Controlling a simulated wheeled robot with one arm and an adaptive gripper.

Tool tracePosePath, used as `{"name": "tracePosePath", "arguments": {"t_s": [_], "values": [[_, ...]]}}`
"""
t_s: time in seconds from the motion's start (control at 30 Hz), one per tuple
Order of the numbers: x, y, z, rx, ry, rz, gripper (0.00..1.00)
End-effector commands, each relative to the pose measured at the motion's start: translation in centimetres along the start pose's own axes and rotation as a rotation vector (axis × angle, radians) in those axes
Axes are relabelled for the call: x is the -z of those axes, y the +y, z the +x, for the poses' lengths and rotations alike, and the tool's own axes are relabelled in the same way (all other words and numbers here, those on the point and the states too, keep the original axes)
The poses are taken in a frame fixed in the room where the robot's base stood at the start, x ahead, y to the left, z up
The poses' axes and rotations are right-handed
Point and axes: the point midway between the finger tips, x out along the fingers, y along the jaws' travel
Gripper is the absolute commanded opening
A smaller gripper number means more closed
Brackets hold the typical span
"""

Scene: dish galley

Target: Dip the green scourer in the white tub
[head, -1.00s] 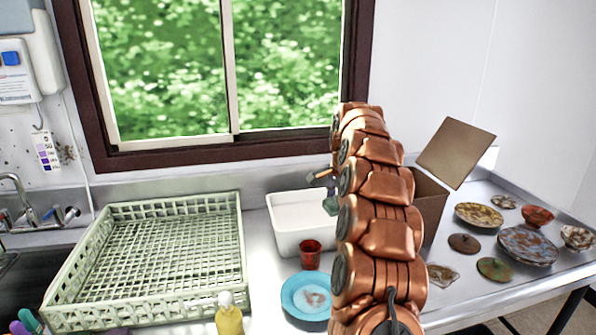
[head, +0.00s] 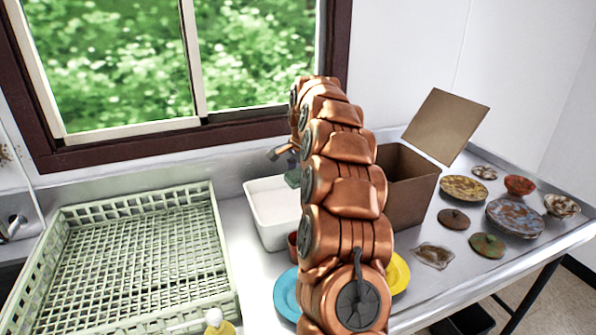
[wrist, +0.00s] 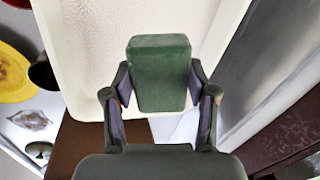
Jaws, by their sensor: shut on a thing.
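The green scourer (wrist: 160,75) is a dark green block between my gripper's (wrist: 160,95) two fingers in the wrist view. My gripper is shut on it. The white tub (head: 262,220) stands on the steel counter right of the dish rack in the head view. In the wrist view the tub (wrist: 85,45) lies behind the scourer, its pale inside filling the upper middle. The scourer (head: 293,177) shows in part at the tub's right side in the head view, beside my arm. My arm hides the tub's right part. I cannot tell how high the scourer is above the tub's bottom.
A pale green dish rack (head: 130,265) fills the counter left of the tub. A red cup (head: 293,245) and a blue plate (head: 287,294) sit in front, partly hidden. An open cardboard box (head: 408,190) stands to the right, with several dirty plates and bowls beyond it.

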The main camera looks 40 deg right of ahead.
Motion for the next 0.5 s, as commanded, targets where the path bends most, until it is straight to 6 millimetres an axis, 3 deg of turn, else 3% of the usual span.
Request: {"name": "tracePosePath", "arguments": {"t_s": [0.5], "values": [[-0.3, 1.0, 3.9, -0.002, -0.001, 0.000, 0.29]]}}
